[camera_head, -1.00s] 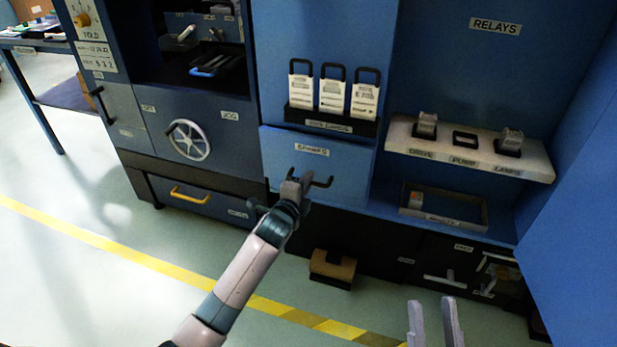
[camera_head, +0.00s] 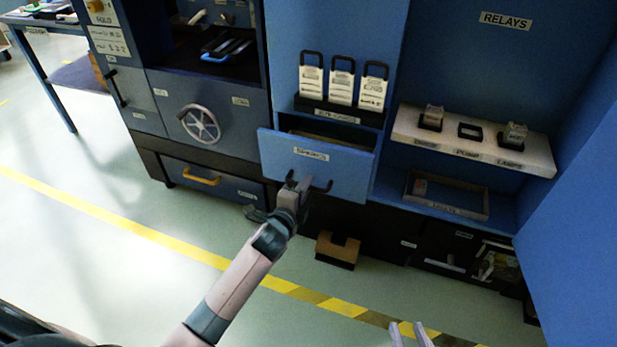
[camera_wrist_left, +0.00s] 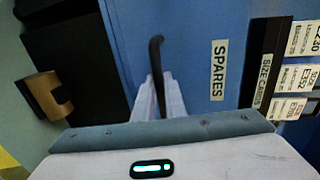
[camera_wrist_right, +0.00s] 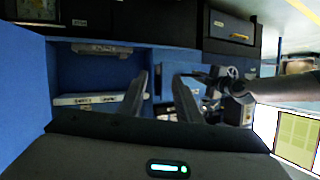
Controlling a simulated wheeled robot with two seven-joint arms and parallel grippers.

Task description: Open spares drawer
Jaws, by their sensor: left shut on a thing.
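The blue spares drawer (camera_head: 325,165) with its SPARES label stands pulled out part way from the cabinet, its top edge showing an open gap. My left gripper (camera_head: 293,184) is shut on the drawer's dark handle (camera_head: 322,187). In the left wrist view the handle (camera_wrist_left: 156,60) passes between the fingers (camera_wrist_left: 160,97), beside the SPARES label. The drawer's inside is mostly hidden by its front. My right gripper (camera_head: 408,335) is at the bottom edge of the head view; its two fingers stand apart and empty in the right wrist view (camera_wrist_right: 172,95).
Above the drawer is a rack of several labelled cards (camera_head: 341,87). To the right are a relay shelf (camera_head: 470,143) and a shallow tray (camera_head: 447,205). A handwheel (camera_head: 199,124) is on the left. A brown block (camera_head: 337,250) lies on the floor below.

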